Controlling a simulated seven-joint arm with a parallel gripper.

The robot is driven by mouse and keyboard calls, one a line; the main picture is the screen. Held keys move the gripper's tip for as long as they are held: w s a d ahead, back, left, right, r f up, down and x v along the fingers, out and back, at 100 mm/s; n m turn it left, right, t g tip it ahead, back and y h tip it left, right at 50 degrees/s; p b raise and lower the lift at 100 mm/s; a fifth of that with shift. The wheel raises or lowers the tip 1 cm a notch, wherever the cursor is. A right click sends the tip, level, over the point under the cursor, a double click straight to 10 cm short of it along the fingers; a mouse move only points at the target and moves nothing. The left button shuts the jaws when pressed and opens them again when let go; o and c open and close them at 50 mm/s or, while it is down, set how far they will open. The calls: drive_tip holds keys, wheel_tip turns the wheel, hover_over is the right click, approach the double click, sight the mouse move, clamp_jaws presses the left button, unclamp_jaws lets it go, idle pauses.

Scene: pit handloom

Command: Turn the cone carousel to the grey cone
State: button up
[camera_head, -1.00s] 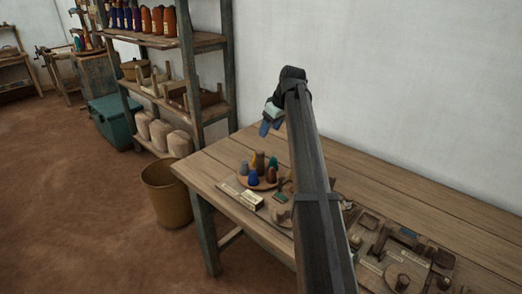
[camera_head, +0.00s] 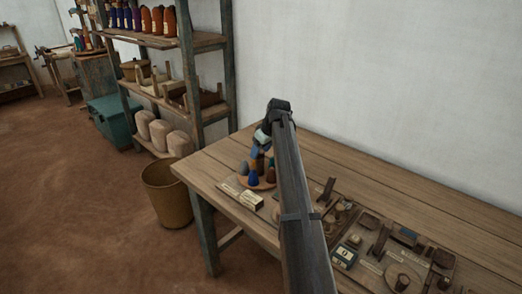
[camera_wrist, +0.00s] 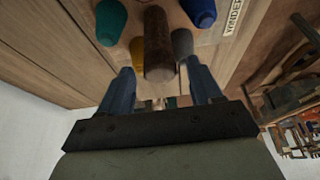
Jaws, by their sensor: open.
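The cone carousel (camera_head: 262,187) is a round wooden plate on the table, with several coloured cones on it. The grey cone (camera_head: 243,168) stands at its left side, beside the blue cone (camera_head: 252,177). My gripper (camera_head: 259,156) is over the carousel, open, fingers pointing down. In the wrist view a tall brown cone (camera_wrist: 158,45) lies in line with the gap between the fingers (camera_wrist: 162,86); I cannot tell whether they touch it. There the grey cone (camera_wrist: 182,42) is just right of the brown one, with a teal cone (camera_wrist: 111,22) at upper left. The gripper partly hides the cones in the head view.
Several small wooden parts crowd the table to the right. A shelf rack (camera_head: 191,80) stands at the back left, and a bin (camera_head: 166,195) on the floor. The table's back strip is clear.

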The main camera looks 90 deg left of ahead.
drive_tip(key=shift+c, duration=0.4)
clamp_jaws()
